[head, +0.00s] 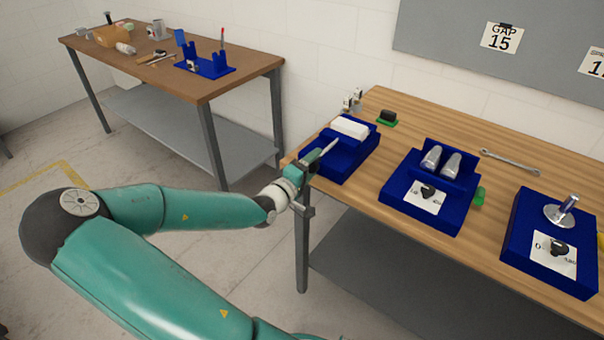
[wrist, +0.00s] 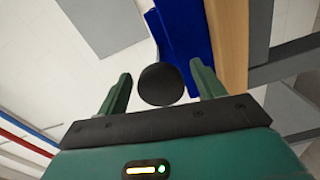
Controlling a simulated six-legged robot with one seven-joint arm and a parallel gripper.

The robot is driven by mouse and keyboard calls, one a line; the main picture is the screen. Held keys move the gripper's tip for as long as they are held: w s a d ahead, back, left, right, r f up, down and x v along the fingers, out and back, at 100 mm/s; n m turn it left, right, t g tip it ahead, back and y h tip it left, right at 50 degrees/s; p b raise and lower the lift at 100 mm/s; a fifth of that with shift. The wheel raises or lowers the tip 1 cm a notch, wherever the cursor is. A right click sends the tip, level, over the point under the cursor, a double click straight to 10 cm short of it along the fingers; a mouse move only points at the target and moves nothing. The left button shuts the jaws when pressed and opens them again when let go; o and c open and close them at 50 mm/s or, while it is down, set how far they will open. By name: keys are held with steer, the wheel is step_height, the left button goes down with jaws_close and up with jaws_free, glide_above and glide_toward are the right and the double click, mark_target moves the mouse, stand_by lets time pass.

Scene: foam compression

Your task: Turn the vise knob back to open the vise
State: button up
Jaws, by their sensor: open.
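The blue vise (head: 345,160) sits at the left end of the wooden bench, with a white block (head: 350,127) on it. In the wrist view, a dark round knob (wrist: 160,85) lies between the two green fingers of my gripper (wrist: 158,72). The fingers are apart, with a visible gap on each side of the knob. In the head view, my gripper (head: 310,165) is at the vise's near left side, by the bench corner, and I cannot make out the knob there. The vise's blue body (wrist: 185,35) also shows beyond the knob in the wrist view.
On the bench (head: 400,107) stand a blue fixture with two metal cylinders (head: 428,200), another blue fixture with a metal post (head: 550,240), a wrench (head: 510,160) and a dark block on a green base (head: 387,117). A second table (head: 190,80) stands at the back left.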

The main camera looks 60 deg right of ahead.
steer(key=w+a, duration=0.2)
steer(key=a, duration=1.1)
steer(key=shift+a, duration=0.25)
